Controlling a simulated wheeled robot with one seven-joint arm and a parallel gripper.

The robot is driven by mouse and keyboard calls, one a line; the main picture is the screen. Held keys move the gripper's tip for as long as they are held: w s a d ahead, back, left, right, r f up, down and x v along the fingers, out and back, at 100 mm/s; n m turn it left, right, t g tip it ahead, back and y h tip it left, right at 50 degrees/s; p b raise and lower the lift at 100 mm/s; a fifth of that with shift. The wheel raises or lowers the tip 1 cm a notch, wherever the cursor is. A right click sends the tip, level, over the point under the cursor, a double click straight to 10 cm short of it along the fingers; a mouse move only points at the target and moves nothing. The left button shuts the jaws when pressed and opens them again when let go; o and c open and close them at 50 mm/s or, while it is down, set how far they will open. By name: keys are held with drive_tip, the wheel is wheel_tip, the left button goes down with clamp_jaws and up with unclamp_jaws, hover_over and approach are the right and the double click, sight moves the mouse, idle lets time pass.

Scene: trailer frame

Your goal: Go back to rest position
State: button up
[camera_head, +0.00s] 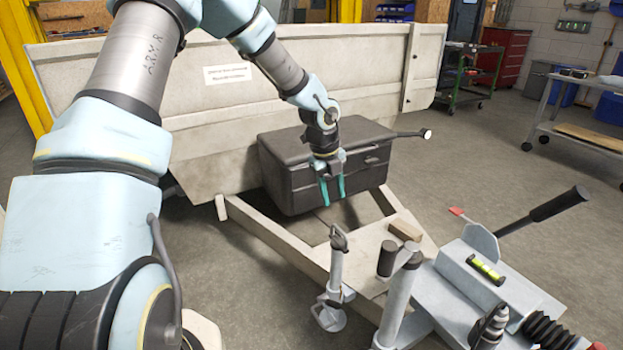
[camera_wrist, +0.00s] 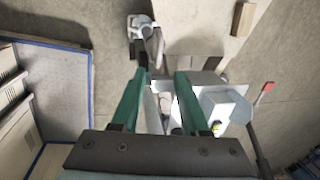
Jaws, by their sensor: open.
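My gripper (camera_head: 333,188) hangs with its teal fingers pointing down, in front of the black toolbox on the trailer frame in the head view. In the wrist view my gripper (camera_wrist: 162,75) has its two green fingers apart with nothing held between them. The black toolbox (camera_head: 290,183) stands against the cream trailer wall (camera_head: 220,120). The trailer frame (camera_head: 285,243) narrows toward the lower right. A jockey-wheel post with a clamp (camera_head: 336,262) stands below my gripper, apart from it.
A grey coupling (camera_head: 450,290) with a yellow-green level (camera_head: 485,269) and a black-handled lever (camera_head: 545,210) is at the lower right. A wooden block (camera_head: 404,229) lies on the frame plate. A green cart (camera_head: 468,75), red cabinet (camera_head: 505,55) and workbench (camera_head: 580,125) stand behind open floor.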

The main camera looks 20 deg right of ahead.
drive_tip(key=s+a+r+n+y+p, duration=0.1)
drive_tip(key=a+r+n+p, duration=0.1)
drive_tip(key=a+r+n, duration=0.4)
drive_tip(key=s+a+r+n+p, duration=0.1)
drive_tip(key=a+r+n+p, duration=0.2)
drive_tip(key=a+n, duration=0.35)
drive_tip(key=s+a+r+n+y+p, duration=0.1)
drive_tip(key=a+r+n+p, duration=0.1)
drive_tip(key=a+r+n, duration=0.5)
drive_tip(key=s+a+r+n+p, duration=0.1)
drive_tip(key=s+a+r+n, duration=0.1)
drive_tip(key=s+a+n, duration=0.2)
drive_tip(key=s+a+r+n+t+p, duration=0.1)
drive_tip(key=s+a+r+n+p, duration=0.1)
drive_tip(key=a+n, duration=0.7)
drive_tip(key=shift+s+a+r+p, duration=0.3)
drive_tip(key=shift+s+a+r, duration=0.35)
drive_tip(key=shift+s, duration=0.25)
drive_tip(key=shift+c, duration=0.4)
